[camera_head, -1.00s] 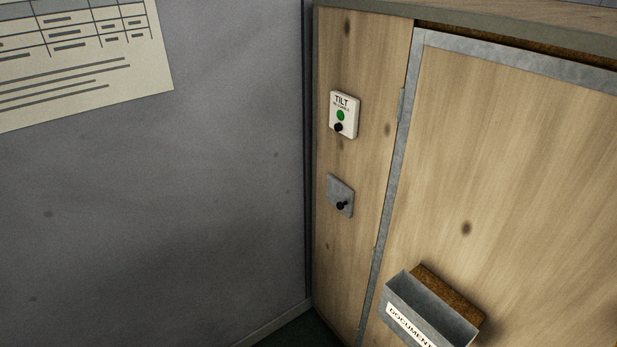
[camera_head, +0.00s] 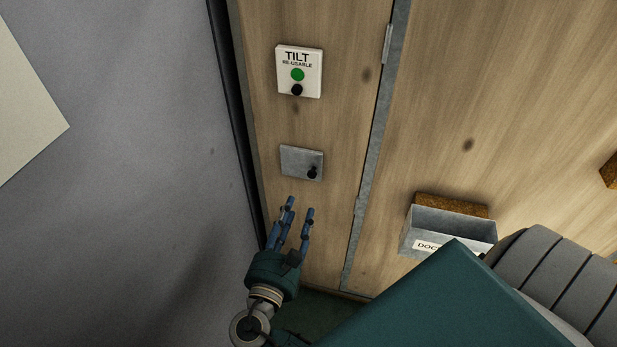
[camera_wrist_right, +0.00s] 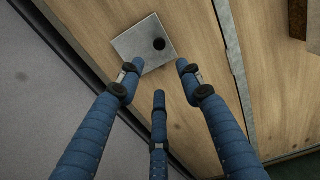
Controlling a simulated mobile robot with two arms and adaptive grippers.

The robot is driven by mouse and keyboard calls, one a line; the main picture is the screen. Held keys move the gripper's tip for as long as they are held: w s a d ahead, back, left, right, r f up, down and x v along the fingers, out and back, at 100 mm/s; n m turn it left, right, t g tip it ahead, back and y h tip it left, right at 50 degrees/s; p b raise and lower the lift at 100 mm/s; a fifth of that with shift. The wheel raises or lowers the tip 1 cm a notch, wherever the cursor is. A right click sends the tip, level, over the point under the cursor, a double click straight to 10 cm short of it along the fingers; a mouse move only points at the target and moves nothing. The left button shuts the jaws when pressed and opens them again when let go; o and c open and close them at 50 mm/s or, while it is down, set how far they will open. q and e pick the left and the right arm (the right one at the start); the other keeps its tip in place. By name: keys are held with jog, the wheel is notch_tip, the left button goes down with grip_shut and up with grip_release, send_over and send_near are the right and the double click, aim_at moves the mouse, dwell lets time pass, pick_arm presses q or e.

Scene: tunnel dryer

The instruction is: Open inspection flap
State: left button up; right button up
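The inspection flap is most likely the small grey metal plate (camera_head: 296,160) with a black knob (camera_head: 312,173), set on a narrow wooden panel. It lies flat against the wood and looks shut. My right gripper (camera_head: 298,206) is just below the plate, its blue fingers pointing up toward it. In the right wrist view the plate (camera_wrist_right: 138,46) and its dark knob (camera_wrist_right: 159,44) lie beyond the spread fingers (camera_wrist_right: 155,75). The fingers are open and empty. Whether a fingertip touches the plate's edge I cannot tell. My left gripper is not in view.
A white TILT indicator (camera_head: 299,71) with a green dot is above the plate. A grey document box (camera_head: 447,226) projects from the wooden door at right. A grey wall (camera_head: 120,200) stands close on the left.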

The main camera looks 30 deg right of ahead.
aim_at(311, 175)
jog(key=shift+h, duration=0.3)
jog(key=x, duration=0.3)
jog(key=r+p+x, duration=0.1)
jog(key=x, duration=0.6)
jog(key=shift+s+d+r+p, duration=0.1)
jog(key=shift+s+r+p, duration=0.05)
jog(key=shift+r+p, duration=0.15)
jog(key=shift+w+d+f, duration=0.15)
jog(key=shift+w+d, duration=0.15)
jog(key=shift+d, duration=0.15)
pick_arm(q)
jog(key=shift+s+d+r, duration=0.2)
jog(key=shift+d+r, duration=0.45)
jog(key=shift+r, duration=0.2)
pick_arm(e)
jog(key=c, duration=0.7)
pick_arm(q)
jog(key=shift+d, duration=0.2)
pick_arm(e)
grip_shut()
